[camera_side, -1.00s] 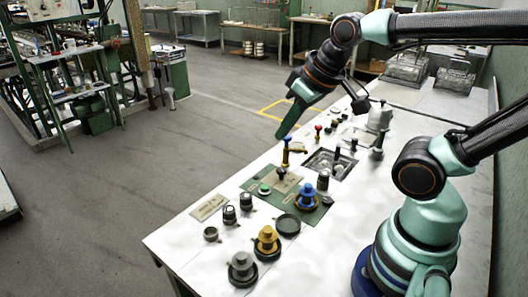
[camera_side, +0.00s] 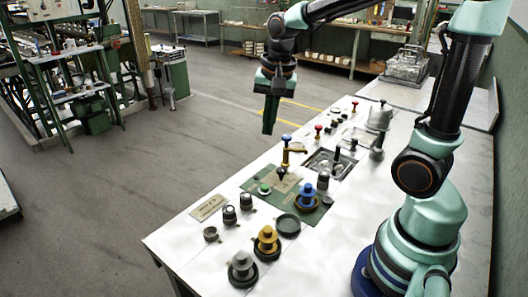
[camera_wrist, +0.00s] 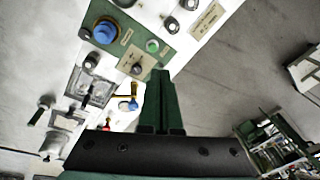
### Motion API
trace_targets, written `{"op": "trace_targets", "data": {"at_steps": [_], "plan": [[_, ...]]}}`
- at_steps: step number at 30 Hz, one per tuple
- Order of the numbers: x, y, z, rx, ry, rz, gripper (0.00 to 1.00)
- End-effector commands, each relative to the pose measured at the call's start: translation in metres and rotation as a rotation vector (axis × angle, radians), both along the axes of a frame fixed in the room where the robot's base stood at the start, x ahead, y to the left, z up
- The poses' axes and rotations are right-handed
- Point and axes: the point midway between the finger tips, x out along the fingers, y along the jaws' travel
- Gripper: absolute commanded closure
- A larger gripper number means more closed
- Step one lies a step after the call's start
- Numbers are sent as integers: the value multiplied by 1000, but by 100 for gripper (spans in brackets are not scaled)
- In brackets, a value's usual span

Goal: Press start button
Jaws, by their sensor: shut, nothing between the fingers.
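A small green button (camera_side: 265,189) sits on a dark green panel (camera_side: 252,185) on the white bench. I cannot read its label. In the wrist view the green button (camera_wrist: 152,46) shows on the panel (camera_wrist: 170,50), just above my fingertips in the picture. My gripper (camera_side: 268,132) is shut and empty, pointing down. It is in the air, apart from the button, and appears above and beyond it in the side view. In the wrist view the shut fingers (camera_wrist: 162,72) reach up from the bottom.
A brass tap with a blue top (camera_side: 288,150) stands near the panel. Beyond the bench's left edge is open floor.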

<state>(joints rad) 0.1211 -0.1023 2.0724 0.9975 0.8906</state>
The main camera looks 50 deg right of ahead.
Motion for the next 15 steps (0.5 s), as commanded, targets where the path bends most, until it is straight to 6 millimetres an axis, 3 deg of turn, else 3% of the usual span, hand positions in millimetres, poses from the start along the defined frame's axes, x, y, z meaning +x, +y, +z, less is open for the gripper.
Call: {"op": "trace_targets", "data": {"at_steps": [6,15], "plan": [[22,-19,-29,49,100,-321,100],[34,-31,-51,68,161,-545,100]]}}
